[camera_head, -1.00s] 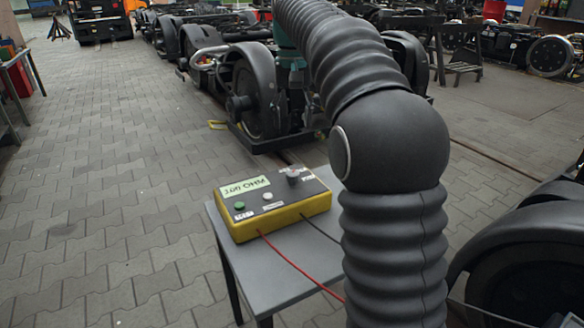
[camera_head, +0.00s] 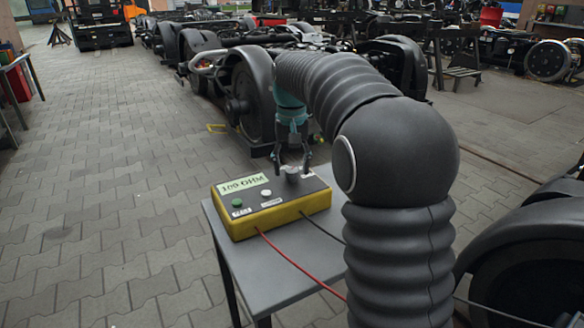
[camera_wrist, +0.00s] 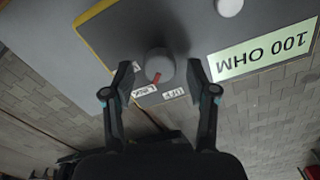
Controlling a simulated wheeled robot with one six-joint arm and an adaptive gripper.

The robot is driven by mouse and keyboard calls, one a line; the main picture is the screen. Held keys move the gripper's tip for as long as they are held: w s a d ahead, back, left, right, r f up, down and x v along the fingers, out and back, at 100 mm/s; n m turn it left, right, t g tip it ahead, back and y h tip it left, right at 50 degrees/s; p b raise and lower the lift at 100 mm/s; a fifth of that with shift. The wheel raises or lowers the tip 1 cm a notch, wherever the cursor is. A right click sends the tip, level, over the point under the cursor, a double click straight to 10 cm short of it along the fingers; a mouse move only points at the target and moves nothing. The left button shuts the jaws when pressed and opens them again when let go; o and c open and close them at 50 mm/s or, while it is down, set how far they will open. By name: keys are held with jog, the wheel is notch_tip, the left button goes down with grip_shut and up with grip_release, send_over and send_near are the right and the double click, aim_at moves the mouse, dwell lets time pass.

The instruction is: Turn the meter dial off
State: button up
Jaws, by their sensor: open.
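The yellow meter box (camera_head: 262,215) with a dark top sits on a small grey table (camera_head: 262,262). Its label (camera_head: 243,184) reads 100 OHM, also in the wrist view (camera_wrist: 262,50). The grey dial (camera_head: 291,172) is at the box's far right. In the wrist view the dial (camera_wrist: 159,64) shows a red pointer mark, with two small white labels beside it, one reading like OFF (camera_wrist: 174,94). My gripper (camera_head: 292,168) is above the dial, pointing down. In the wrist view my gripper (camera_wrist: 160,88) is open, one finger on each side of the dial, with gaps.
A green button (camera_head: 236,202) and a white button (camera_head: 265,192) are on the box top. A red cable (camera_head: 290,262) and a black cable (camera_head: 322,230) run from its front. Bogies with black wheels (camera_head: 250,92) stand behind.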

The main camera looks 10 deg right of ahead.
jog(key=shift+f, duration=0.1)
grip_shut()
jog(key=shift+n+p, duration=0.3)
jog(key=shift+p, duration=0.05)
jog(key=n+p, duration=0.2)
jog(key=n, duration=0.1)
jog(key=shift+a+r+p, duration=0.1)
jog(key=shift+r+p, duration=0.1)
jog(key=shift+p, duration=0.2)
jog(key=n+p, duration=0.2)
jog(key=n, duration=0.3)
jog(key=shift+a+f, duration=0.1)
jog(key=shift+f, duration=0.05)
jog(key=shift+n+p, duration=0.3)
